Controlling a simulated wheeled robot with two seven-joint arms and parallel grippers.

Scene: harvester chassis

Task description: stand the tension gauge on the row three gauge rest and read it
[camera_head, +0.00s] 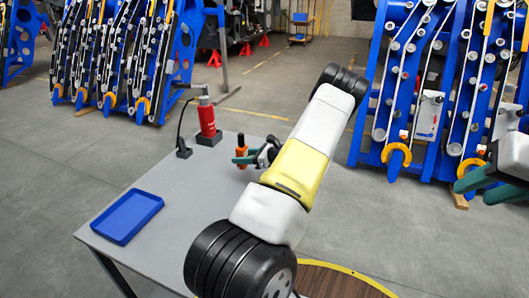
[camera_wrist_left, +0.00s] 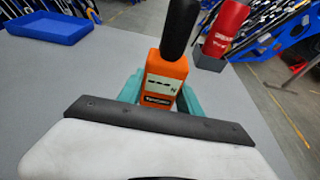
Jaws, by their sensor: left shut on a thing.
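The tension gauge (camera_head: 241,144) is a small orange block with a black handle on top, upright at the table's right part. My left gripper (camera_head: 246,158) is shut on it with teal fingers. The left wrist view shows the gauge (camera_wrist_left: 166,80) between the fingers (camera_wrist_left: 160,95), its display facing the camera with dashes and an "N". I cannot tell whether its base touches the table. My right gripper (camera_head: 488,185) is at the right edge, its teal fingers apart and empty, in front of the blue harvester rows (camera_head: 400,75). I cannot single out the row three gauge rest.
The grey table (camera_head: 175,215) holds a blue tray (camera_head: 127,216) at front left. More blue rows (camera_head: 125,60) stand back left. Floor between is clear.

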